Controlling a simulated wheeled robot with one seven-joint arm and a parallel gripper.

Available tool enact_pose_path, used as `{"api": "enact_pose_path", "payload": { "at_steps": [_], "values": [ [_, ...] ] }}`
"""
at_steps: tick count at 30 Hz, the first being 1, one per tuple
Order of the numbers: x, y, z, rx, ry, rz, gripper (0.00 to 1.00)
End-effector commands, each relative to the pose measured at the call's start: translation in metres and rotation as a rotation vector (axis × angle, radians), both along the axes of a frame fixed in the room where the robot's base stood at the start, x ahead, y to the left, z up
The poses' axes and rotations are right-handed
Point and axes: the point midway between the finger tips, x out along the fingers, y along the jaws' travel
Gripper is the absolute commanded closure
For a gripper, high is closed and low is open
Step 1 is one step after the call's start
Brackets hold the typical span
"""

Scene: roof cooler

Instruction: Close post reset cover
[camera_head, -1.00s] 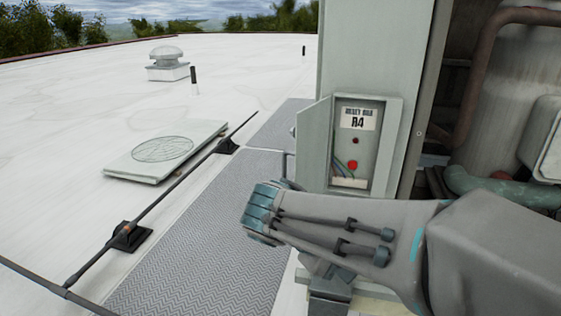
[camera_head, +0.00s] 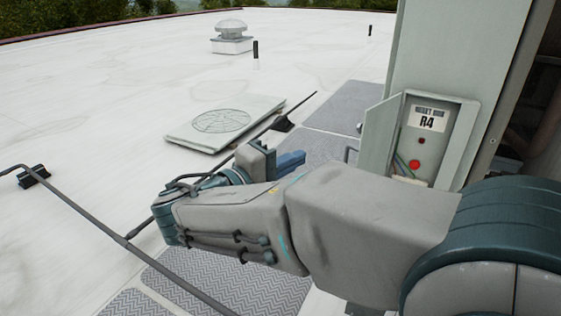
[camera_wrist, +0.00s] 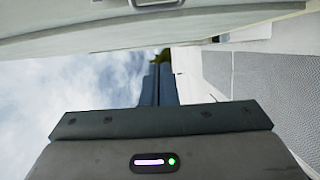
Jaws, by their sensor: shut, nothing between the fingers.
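The reset box (camera_head: 431,140) on the grey-green post is marked R4 and shows a small dark red button, a larger red button (camera_head: 415,165) and cables inside. Its cover (camera_head: 380,137) stands open, swung out to the left. My gripper (camera_head: 291,160) is shut and empty, left of the cover and apart from it in the head view, its blue fingers pointing right. The wrist view shows the shut fingers (camera_wrist: 158,85) edge-on. A pale panel with a metal handle (camera_wrist: 156,3) crosses the top there; I cannot tell if it is the cover.
A flat hatch with a round grille (camera_head: 222,121) lies on the white roof behind my gripper. A dark rod (camera_head: 68,203) on black feet runs along the roof. Grey walkway mats (camera_head: 350,120) lead past the post. A roof vent (camera_head: 231,38) stands farther off.

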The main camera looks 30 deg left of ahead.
Motion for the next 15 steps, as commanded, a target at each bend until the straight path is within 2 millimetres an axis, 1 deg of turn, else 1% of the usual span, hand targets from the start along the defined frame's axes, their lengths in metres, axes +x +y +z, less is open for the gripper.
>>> {"api": "enact_pose_path", "payload": {
  "at_steps": [1, 5, 6, 9, 15],
  "values": [
    [0.011, -0.006, 0.004, -0.001, 0.000, -0.005, 1.00],
    [0.037, -0.017, 0.003, -0.002, 0.002, -0.004, 1.00],
    [0.039, -0.021, 0.003, -0.001, 0.002, -0.002, 1.00],
    [0.035, -0.035, 0.002, -0.001, 0.002, -0.002, 1.00],
    [0.033, -0.052, 0.000, 0.000, 0.002, -0.002, 1.00]
  ]
}}
